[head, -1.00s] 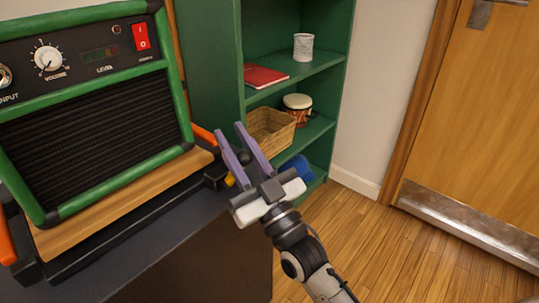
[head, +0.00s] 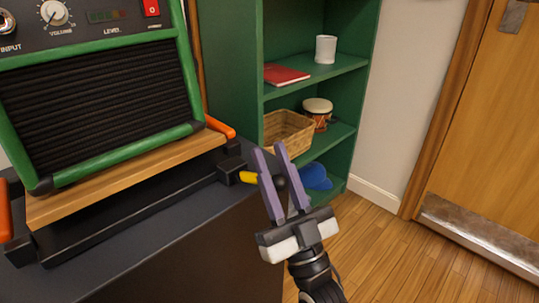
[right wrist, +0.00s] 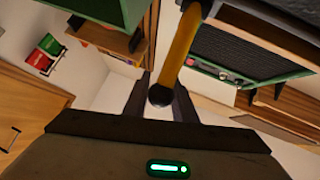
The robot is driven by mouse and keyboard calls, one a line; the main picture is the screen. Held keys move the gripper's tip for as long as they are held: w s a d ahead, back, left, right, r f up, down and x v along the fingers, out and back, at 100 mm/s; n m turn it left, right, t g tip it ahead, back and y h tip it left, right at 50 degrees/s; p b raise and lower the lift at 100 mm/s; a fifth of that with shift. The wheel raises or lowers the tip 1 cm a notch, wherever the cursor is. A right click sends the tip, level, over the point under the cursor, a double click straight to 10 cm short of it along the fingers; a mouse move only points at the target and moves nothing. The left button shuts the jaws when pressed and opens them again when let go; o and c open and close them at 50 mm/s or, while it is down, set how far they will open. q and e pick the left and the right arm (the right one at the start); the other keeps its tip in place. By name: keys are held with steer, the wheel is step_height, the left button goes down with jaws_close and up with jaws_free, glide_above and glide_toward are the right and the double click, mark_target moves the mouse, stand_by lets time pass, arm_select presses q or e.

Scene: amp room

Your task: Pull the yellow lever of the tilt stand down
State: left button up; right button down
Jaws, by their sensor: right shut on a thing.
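The tilt stand (head: 130,180) has a wooden board and dark base, with an amplifier (head: 95,105) on it. Its yellow lever (head: 249,177) comes out of a black block at the stand's right side and points right, slightly downward in the head view. The lever ends in a black ball knob (head: 281,184). My right gripper (head: 269,148) is shut on the knob, which lies between its purple fingers. In the right wrist view the yellow lever (right wrist: 180,55) runs to the knob (right wrist: 160,95) between the fingers. My left gripper is not in view.
The stand rests on a dark cabinet (head: 190,240). A green shelf (head: 345,65) behind holds a red book (head: 286,74), a white cup (head: 325,49), a basket (head: 287,132) and bongo drum (head: 318,110). A wooden door (head: 485,150) is at right. Floor is clear before it.

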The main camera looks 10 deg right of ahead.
steer(key=shift+s+d+r, duration=0.15)
steer(key=shift+d+r, duration=0.05)
steer(key=shift+d, duration=0.25)
steer(key=c, duration=1.5)
jaws_free()
steer(key=shift+d, duration=0.1)
steer(key=shift+o, duration=0.2)
steer(key=shift+a, duration=0.2)
steer(key=shift+s+f, duration=0.15)
steer(key=shift+f, duration=0.15)
steer(key=v, duration=0.9)
steer(key=shift+s+f+p, duration=0.25)
steer(key=shift+f+p, duration=0.05)
steer(key=shift+d, duration=0.15)
